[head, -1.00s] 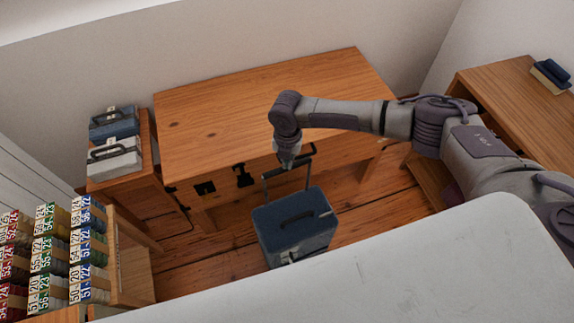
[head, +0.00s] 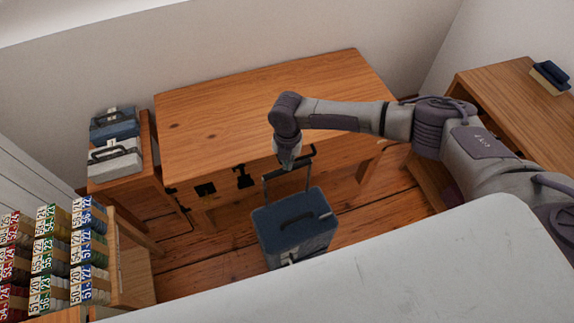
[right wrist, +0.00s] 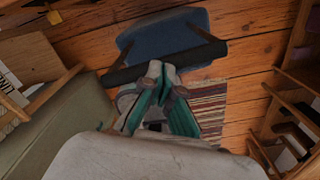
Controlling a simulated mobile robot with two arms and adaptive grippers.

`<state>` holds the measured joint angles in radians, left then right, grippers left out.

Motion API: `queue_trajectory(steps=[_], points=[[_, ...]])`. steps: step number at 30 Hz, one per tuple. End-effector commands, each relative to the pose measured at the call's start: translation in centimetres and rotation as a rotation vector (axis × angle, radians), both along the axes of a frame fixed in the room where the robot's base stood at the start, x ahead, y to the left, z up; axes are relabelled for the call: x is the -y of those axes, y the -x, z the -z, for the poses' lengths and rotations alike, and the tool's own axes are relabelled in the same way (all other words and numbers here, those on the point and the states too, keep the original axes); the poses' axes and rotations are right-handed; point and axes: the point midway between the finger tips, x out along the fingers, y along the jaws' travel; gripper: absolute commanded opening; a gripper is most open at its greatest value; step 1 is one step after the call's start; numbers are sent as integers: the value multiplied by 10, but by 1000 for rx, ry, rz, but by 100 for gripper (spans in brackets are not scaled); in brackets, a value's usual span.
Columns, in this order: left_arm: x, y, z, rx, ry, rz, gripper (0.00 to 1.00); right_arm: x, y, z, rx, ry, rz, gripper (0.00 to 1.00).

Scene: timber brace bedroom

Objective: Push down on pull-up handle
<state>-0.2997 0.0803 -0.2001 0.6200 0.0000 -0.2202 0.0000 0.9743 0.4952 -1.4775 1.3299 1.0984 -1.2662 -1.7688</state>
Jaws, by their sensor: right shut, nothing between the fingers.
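A dark blue suitcase (head: 283,228) stands on the wooden floor in front of the desk. Its pull-up handle (head: 271,177) is raised on two thin posts. My right gripper (head: 288,165) is shut and empty, pointing down at the middle of the handle's crossbar. In the right wrist view, the closed fingertips (right wrist: 156,70) overlap the black crossbar (right wrist: 195,56), with the blue suitcase top (right wrist: 163,32) beyond it. I cannot tell whether the fingertips touch the bar. My left gripper is not in view.
A wooden desk (head: 250,95) stands behind the suitcase. A side table at left holds cases (head: 115,157). A shelf of coloured boxes (head: 48,255) is at lower left. A pale surface (head: 400,270) fills the front. A striped rug (right wrist: 208,103) lies below.

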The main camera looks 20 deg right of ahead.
Motion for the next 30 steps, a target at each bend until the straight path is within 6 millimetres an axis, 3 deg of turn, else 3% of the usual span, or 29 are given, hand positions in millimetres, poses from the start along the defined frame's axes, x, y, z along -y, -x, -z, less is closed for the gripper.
queue_trajectory(steps=[24,30], points=[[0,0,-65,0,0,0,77,0,-1,-71,1,0,0,0],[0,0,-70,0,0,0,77,0,-1,-76,1,0,0,0]])
